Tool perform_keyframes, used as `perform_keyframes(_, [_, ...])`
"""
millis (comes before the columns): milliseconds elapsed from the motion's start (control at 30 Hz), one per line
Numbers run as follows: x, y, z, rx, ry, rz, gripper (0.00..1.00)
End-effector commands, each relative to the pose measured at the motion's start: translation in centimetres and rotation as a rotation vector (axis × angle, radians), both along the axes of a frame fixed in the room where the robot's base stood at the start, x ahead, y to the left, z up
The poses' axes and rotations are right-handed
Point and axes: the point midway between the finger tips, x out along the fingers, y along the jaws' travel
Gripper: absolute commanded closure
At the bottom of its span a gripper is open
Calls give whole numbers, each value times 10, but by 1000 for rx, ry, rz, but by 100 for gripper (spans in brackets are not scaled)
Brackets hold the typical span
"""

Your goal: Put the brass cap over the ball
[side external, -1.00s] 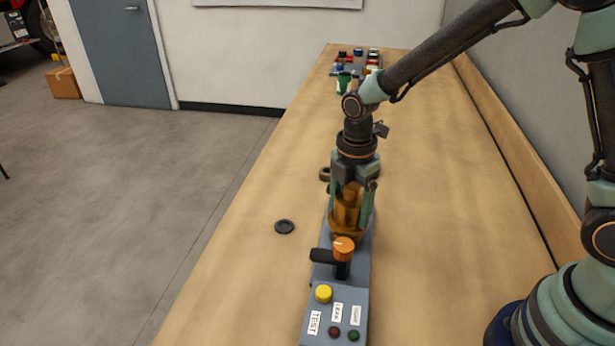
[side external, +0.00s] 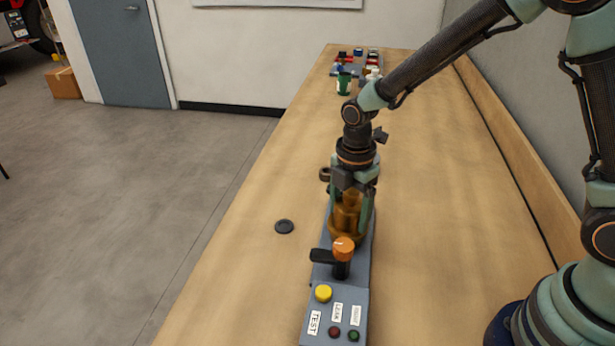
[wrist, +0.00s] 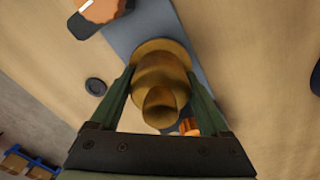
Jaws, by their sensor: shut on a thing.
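The brass cap (side external: 346,219) is a stepped, gold-brown piece between the fingers of my gripper (side external: 350,212), low over the grey panel. It looks upright, and its wide lower rim is at or just above the panel; I cannot tell which. In the wrist view the cap (wrist: 160,82) fills the space between both fingers of my gripper (wrist: 160,90), which press on its sides. The ball is not visible in either view.
The grey panel (side external: 322,272) carries an orange-topped black lever (side external: 343,247), a yellow button (side external: 323,293) and small red and green buttons in front of the cap. A black disc (side external: 284,226) lies on the wooden bench to the left. Small coloured items stand at the far end.

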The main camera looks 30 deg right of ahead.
Motion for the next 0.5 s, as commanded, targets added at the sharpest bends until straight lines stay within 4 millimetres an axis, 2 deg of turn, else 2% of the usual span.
perform_keyframes(467, [0,0,-5,0,-1,0,100])
perform_keyframes(500, [0,0,-5,0,-1,0,5])
